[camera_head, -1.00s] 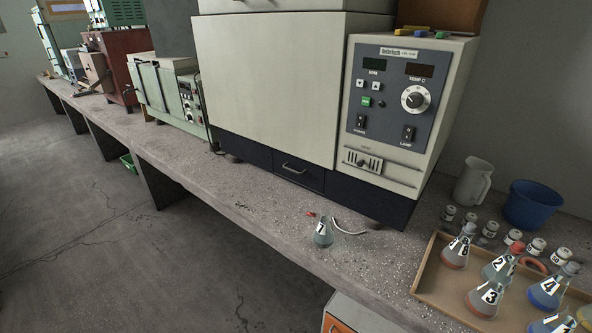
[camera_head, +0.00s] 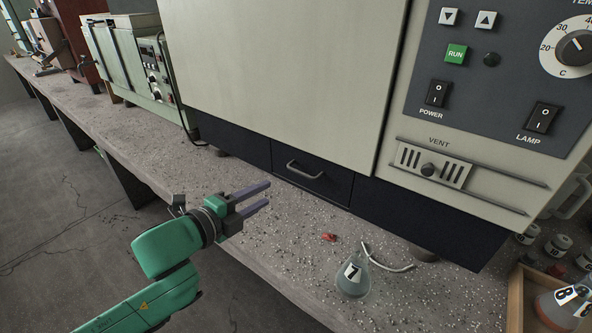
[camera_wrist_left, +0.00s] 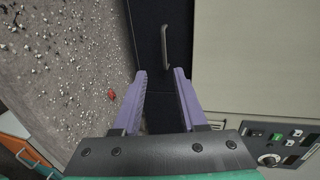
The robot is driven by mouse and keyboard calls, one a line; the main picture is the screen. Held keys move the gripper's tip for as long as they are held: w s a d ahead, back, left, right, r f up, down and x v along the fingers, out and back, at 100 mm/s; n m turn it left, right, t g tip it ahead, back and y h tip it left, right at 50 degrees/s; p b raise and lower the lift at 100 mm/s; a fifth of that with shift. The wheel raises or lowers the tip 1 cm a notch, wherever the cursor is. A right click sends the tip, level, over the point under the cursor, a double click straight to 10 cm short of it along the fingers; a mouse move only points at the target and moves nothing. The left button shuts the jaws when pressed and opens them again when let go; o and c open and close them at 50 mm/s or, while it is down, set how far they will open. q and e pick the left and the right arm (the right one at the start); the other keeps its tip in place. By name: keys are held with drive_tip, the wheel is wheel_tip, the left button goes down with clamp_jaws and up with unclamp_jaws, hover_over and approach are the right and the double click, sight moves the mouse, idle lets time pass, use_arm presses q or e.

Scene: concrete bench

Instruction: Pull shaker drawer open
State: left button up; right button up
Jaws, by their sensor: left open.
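The shaker is a large cream cabinet (camera_head: 280,80) with a dark base. Its drawer (camera_head: 325,186) is a dark front panel in that base, flush and shut, with a metal bar handle (camera_head: 304,171). My left gripper (camera_head: 268,195) is open and empty above the bench, to the left of the handle and apart from it. In the left wrist view the open purple fingers (camera_wrist_left: 160,77) point toward the handle (camera_wrist_left: 165,47), which stands upright in the picture ahead of them. My right gripper is in neither view.
A tray (camera_head: 517,300) with flasks sits at far right. Bench around my gripper (camera_head: 250,240) is clear.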

use_arm(q)
drive_tip(key=d+r+x, duration=0.1)
drive_tip(key=x, duration=1.2)
drive_tip(key=shift+s, duration=0.15)
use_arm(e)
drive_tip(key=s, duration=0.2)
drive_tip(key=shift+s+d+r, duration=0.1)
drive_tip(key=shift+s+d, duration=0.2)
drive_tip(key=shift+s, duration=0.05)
use_arm(q)
drive_tip(key=shift+d+f, duration=0.1)
clamp_jaws()
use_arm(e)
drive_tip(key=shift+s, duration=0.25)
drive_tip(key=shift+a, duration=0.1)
